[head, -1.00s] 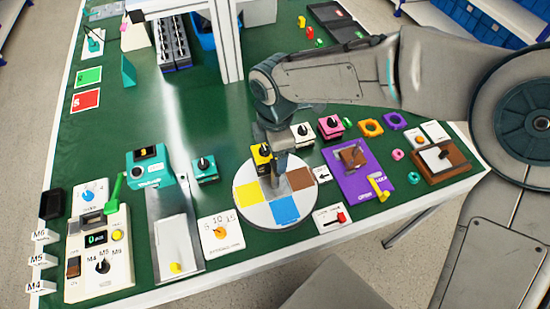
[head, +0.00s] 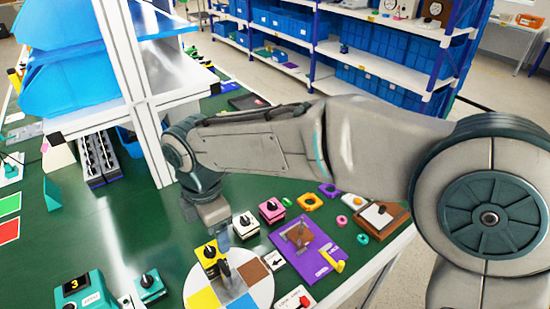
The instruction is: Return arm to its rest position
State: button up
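My gripper (head: 225,265) points down over the coloured disc (head: 262,285), between the yellow rotary switch box (head: 209,262) and the white one (head: 246,227). Its fingers are small and partly merge with the disc behind them, so I cannot tell if they are open or shut. I see nothing clearly held. My arm reaches in from the right, bent at a large round joint. A pink switch box (head: 272,212) stands right of the white one. Teal switch boxes stand at the lower left, one with a display reading 3 (head: 82,292) and a smaller one (head: 150,287).
A purple board (head: 310,248) with a brown block and yellow handle lies right of the disc. A wooden box (head: 380,217) sits near the right table edge. A white post (head: 130,90) with a shelf rises behind my wrist. Blue-bin racks (head: 370,70) stand beyond.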

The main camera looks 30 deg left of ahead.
jog(key=w+d+r+m+t, duration=0.1)
jog(key=w+d+m, duration=0.55)
jog(key=d, duration=0.45)
jog(key=w+d+r+m+t, duration=0.1)
jog(key=w+d+m, duration=0.55)
jog(key=d, duration=0.35)
jog(key=s+d+m, duration=0.2)
jog(key=d+m, duration=0.7)
jog(key=d, duration=0.3)
jog(key=s+d+m+t, duration=0.1)
jog(key=s+d+m, duration=0.2)
jog(key=d+m, duration=0.6)
jog(key=d, duration=0.3)
jog(key=shift+s+d+f, duration=0.25)
jog(key=shift+s+f, duration=0.05)
jog(key=shift+s, duration=0.05)
